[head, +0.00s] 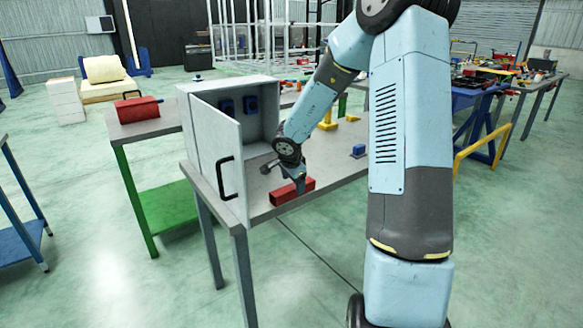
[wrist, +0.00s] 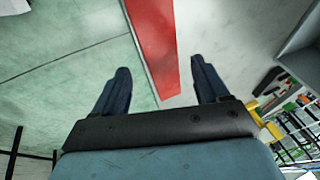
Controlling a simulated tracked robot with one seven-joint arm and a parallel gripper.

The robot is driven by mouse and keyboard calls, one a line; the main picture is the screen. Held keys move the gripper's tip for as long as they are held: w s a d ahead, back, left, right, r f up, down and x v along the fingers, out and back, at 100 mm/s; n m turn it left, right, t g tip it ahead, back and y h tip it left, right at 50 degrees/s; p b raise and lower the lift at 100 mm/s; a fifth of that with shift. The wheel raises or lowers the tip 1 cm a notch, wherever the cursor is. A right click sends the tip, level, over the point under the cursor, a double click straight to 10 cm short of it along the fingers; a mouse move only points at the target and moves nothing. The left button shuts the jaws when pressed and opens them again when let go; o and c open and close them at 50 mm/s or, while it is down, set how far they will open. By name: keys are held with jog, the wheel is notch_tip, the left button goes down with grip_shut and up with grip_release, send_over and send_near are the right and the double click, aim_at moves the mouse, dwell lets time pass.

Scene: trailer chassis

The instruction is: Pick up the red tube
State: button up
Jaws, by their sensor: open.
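A red tube (head: 292,191), a square-sided bar, lies on the grey table near its front edge, in front of the open cabinet. In the wrist view the red tube (wrist: 155,45) runs from the top edge down to between the fingers. My gripper (head: 297,184) is just above the tube in the head view. In the wrist view my gripper (wrist: 160,82) is open, with one dark finger on each side of the tube and a gap to each. I cannot tell its exact height above the tube.
A grey cabinet (head: 215,130) with its door open stands on the table, left of my gripper. A small blue block (head: 358,151) lies to the right. Another red object (head: 137,109) sits on a separate table at left. Bare tabletop (head: 330,172) lies right of the tube.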

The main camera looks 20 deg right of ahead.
jog(key=v, duration=1.1)
jog(key=shift+s+a, duration=0.1)
jog(key=shift+s, duration=0.05)
jog(key=shift+c, duration=0.2)
